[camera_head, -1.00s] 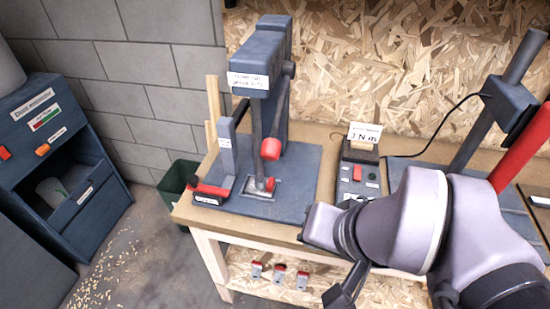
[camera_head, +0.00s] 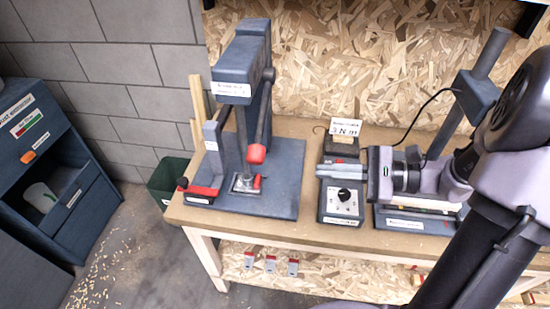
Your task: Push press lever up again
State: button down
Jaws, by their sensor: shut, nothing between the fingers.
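The press (camera_head: 240,70) is a dark blue-grey column on a flat base plate at the left of the bench. Its lever (camera_head: 264,112) hangs steeply down from a pivot on the right side of the press head and ends in a red knob (camera_head: 256,154). My gripper (camera_head: 320,182) is shut and empty, with its grey fingers pointing left towards the press.
The dial box (camera_head: 342,203) stands right of the press. A second dark stand (camera_head: 475,95) with a black cable is behind my arm. A red clamp-like piece (camera_head: 201,193) sits at the press's left. A green bin (camera_head: 168,180) stands on the floor beside the bench (camera_head: 290,226).

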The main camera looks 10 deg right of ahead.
jog(key=w+a+r+b, duration=0.1)
jog(key=w+a+b, duration=0.1)
jog(key=a, duration=0.9)
jog(key=shift+w, duration=0.75)
jog(key=shift+r, duration=0.25)
